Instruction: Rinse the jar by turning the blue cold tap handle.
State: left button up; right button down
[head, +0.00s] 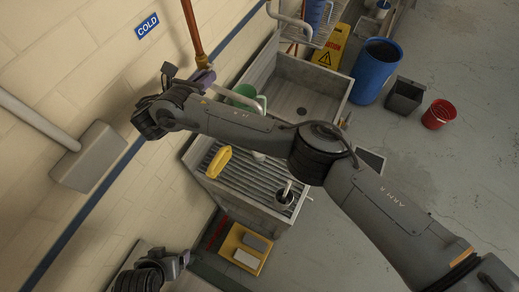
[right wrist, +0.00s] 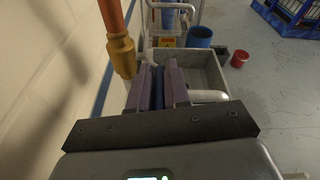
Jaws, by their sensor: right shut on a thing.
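My right gripper (head: 204,78) is at the wall below the copper pipe, beside the tap. In the right wrist view its two purple-grey fingers (right wrist: 166,88) are shut on a dark blue piece (right wrist: 157,90), which looks like the blue cold tap handle. The brass fitting (right wrist: 123,57) of the pipe stands just left of the fingers. A pale spout (head: 232,98) reaches out over the sink. A green vessel (head: 243,92), perhaps the jar, is partly hidden behind my right arm. My left gripper (head: 177,260) is low by the wall, away from the sink; its jaw opening is unclear.
The grey sink (head: 300,98) has a ribbed drainboard (head: 256,184) with a yellow object (head: 219,161) and a metal cup (head: 285,193). A COLD sign (head: 147,25) is on the wall. A blue barrel (head: 376,70), dark bin (head: 404,96) and red bucket (head: 438,114) stand right.

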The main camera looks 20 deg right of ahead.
jog(key=f+t+h+b, duration=0.1)
jog(key=t+h+b, duration=0.1)
jog(key=b, duration=0.4)
jog(key=shift+f, duration=0.3)
jog(key=c, duration=1.1)
grip_release()
jog(key=shift+d, duration=0.1)
jog(key=shift+s, duration=0.1)
